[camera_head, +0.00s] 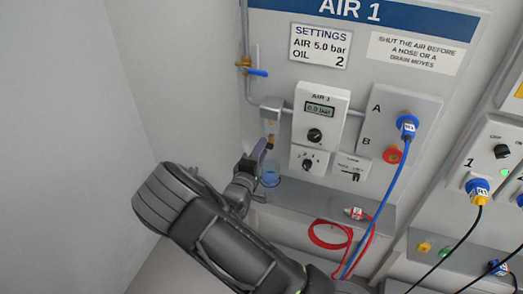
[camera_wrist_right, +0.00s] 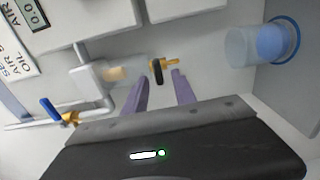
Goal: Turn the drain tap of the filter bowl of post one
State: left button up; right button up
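The post one filter bowl (camera_head: 272,126) hangs under a grey head on the AIR 1 panel; in the wrist view the clear bowl (camera_wrist_right: 126,71) holds some amber liquid. Its drain tap shows in the wrist view as a black handle (camera_wrist_right: 157,73) on a brass outlet. The fingers partly hide the tap in the head view. My left gripper is not in view.
A blue-tinted cup (camera_head: 270,178) stands on the ledge below the bowl. A blue-handled valve (camera_head: 257,72) is on the pipe above left. The gauge box (camera_head: 320,113) reads 0.0 bar. Red and blue hoses (camera_head: 330,235) lie to the right.

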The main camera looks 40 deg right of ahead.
jog(key=b+v, duration=0.1)
jog(key=v, duration=0.6)
jog(key=shift+s+a+b, duration=0.2)
jog(key=shift+a+b, duration=0.1)
jog(key=shift+a, duration=0.05)
jog(key=s+a+f+m+g+y, duration=0.1)
jog(key=s+a+f+g+y, duration=0.2)
jog(key=f, duration=0.5)
jog(key=s+a+f+m+y, duration=0.25)
jog(key=s+f+y, duration=0.2)
jog(key=f, duration=0.45)
jog(key=s+a+f+m+g+y, duration=0.1)
jog(key=s+a+f+g+y, duration=0.2)
jog(key=f, duration=0.5)
jog(key=s+a+m+g+y, duration=0.2)
jog(key=s+a+y, duration=0.2)
jog(key=s+a, duration=0.3)
jog(key=s+a+m+g+y, duration=0.1)
jog(key=s+a+y, duration=0.3)
jog(key=s+a, duration=0.4)
jog(key=a+m, duration=0.1)
jog(key=a, duration=0.3)
jog(key=shift+a+f+g, duration=0.3)
jog(key=shift+g, duration=0.1)
jog(key=shift+m+y, duration=0.25)
